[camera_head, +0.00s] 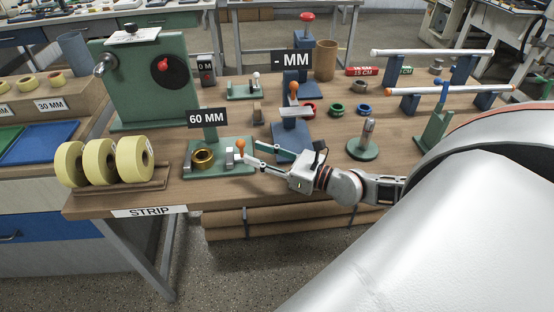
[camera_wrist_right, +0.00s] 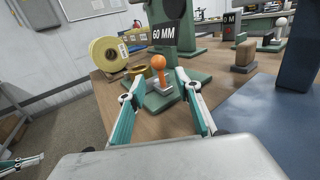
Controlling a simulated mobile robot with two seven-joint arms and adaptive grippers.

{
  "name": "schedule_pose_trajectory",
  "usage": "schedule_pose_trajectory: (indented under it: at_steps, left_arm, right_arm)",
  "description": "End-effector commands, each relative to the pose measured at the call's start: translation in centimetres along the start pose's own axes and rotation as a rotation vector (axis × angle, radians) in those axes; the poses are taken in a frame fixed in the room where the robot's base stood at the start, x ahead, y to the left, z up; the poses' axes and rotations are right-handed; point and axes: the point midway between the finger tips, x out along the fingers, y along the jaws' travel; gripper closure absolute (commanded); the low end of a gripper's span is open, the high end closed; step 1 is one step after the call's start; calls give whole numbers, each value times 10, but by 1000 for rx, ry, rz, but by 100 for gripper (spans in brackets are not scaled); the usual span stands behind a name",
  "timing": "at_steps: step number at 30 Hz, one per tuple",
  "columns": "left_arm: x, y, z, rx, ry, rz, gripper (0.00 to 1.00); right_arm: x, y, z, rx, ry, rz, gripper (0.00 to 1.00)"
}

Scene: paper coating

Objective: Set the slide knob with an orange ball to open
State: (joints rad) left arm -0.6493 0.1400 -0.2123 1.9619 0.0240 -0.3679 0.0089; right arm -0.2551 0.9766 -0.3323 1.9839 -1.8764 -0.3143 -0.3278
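The slide knob with an orange ball (camera_head: 240,145) stands on the green 60 MM fixture (camera_head: 236,171), beside a gold ring (camera_head: 203,158). My right gripper (camera_head: 252,153) reaches in from the right. Its fingers are apart. In the right wrist view the orange ball (camera_wrist_right: 158,62) shows upright between and just beyond the open fingertips (camera_wrist_right: 160,92). I cannot tell whether either finger touches the knob. What looks like part of my left gripper (camera_wrist_right: 20,162) shows at the lower left edge of the right wrist view; its opening is unclear.
A blue fixture (camera_head: 289,138) with another orange ball (camera_head: 294,87) stands behind the right gripper. Yellow tape rolls (camera_head: 134,158) stand at the left on a wooden holder. A green post stand (camera_head: 363,149) is to the right. The table's front edge is close below.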

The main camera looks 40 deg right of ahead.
Motion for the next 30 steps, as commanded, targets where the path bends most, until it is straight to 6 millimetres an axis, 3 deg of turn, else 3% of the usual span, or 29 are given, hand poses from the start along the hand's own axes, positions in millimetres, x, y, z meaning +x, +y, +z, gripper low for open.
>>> schedule_pose_trajectory:
  at_steps: [6,12,30]
  left_arm:
    - [0,0,0,0,1,0,100]
    - [0,0,0,-1,1,0,100]
    - [0,0,0,-1,1,0,100]
  right_arm:
    - [-35,1,-1,-1,4,2,66]
    - [-54,0,-1,0,3,-1,66]
    - [-61,0,1,0,-1,0,66]
